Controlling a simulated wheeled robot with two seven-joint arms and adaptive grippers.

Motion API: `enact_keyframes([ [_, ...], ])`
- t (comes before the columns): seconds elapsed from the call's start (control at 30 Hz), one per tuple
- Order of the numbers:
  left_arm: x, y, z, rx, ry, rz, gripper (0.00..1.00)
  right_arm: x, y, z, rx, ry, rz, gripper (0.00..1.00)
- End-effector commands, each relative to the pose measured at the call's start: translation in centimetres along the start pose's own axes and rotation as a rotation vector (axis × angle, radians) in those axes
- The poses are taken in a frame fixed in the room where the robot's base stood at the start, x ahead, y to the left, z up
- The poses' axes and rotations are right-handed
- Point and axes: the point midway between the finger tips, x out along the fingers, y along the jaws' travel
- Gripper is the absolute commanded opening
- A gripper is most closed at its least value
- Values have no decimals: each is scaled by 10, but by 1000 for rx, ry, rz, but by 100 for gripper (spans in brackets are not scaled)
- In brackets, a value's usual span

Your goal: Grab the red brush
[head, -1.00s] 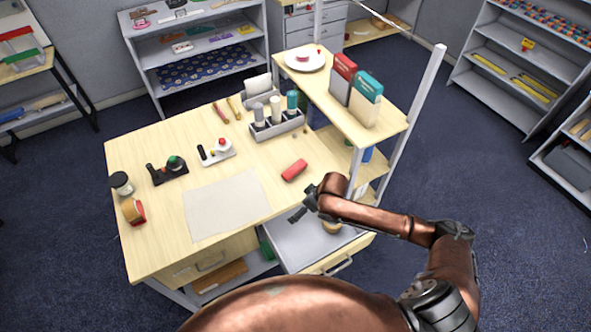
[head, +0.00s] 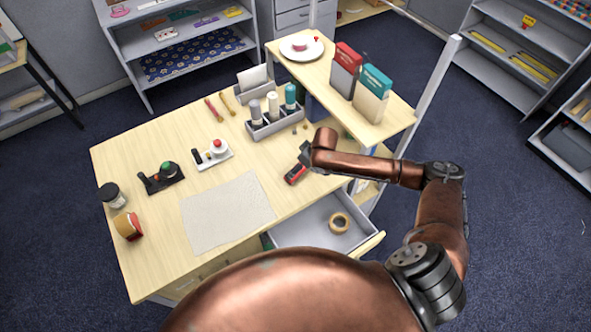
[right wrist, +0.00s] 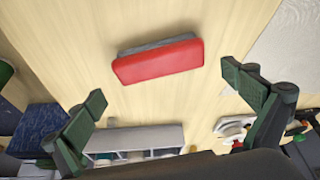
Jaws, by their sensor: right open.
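The red brush (head: 295,173) is a red block with a grey underside. It lies on the wooden table, near the edge above the open drawer. In the right wrist view the red brush (right wrist: 158,62) lies flat and whole in sight, beyond the fingertips and between their lines. My right gripper (right wrist: 165,85) is open and empty, with its two green-padded fingers spread wide. In the head view my right gripper (head: 305,160) is over the brush and hides part of it. My left gripper does not show.
An open drawer (head: 300,236) with a tape roll (head: 339,222) juts out below the brush. A raised shelf (head: 385,125) with boxes and a post stands close to my right arm. A grey caddy (head: 275,122) with bottles stands behind. A pale cloth (head: 228,212) lies to the left.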

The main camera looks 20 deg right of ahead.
Motion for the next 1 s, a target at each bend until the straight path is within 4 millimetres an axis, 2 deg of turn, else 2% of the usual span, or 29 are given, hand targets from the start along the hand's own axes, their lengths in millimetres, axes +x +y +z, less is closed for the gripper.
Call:
enact_keyframes([
  [0.1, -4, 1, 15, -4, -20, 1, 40, 12, 0, 2, 3, -1, 1, 100],
  [0.23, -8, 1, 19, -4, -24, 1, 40, 32, -2, 2, 3, -1, 1, 100],
  [0.4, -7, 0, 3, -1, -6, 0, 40, 50, -1, 2, 1, 0, 1, 100],
  [0.53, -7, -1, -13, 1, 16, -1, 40, 53, -2, 2, -1, 1, 1, 100],
  [0.67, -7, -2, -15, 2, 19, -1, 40, 53, -2, 1, -2, 1, 0, 100],
  [1.0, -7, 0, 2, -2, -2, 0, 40, 53, -3, 1, -2, 1, 0, 77],
])
